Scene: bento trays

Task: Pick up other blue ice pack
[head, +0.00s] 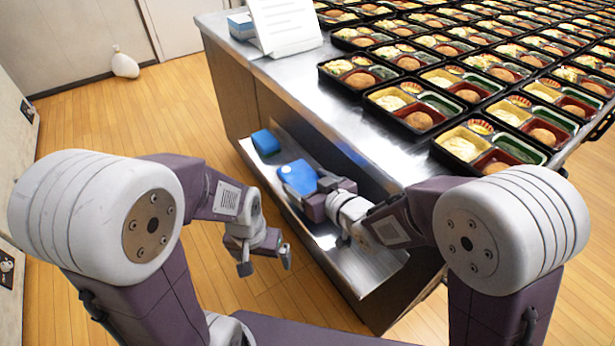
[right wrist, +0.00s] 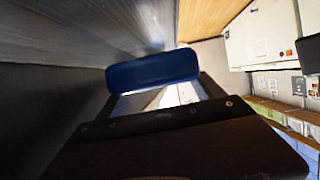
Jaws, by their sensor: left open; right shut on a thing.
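One blue ice pack (head: 298,177) is in my right gripper (head: 316,190), over the lower metal shelf under the counter. In the right wrist view the same ice pack (right wrist: 153,70) spans the gap between the finger ends; its lower side is partly hidden by the gripper. The other blue ice pack (head: 265,142) lies further back on the shelf, apart from my grippers. My left gripper (head: 265,262) is open and empty, in front of the shelf and over the wooden floor.
The metal counter (head: 285,68) stands above the shelf (head: 375,265), its edge overhanging. Many filled bento trays (head: 415,105) cover the counter's right part. A white sheet on a stand (head: 287,25) and a blue-white box (head: 241,26) sit at its far left.

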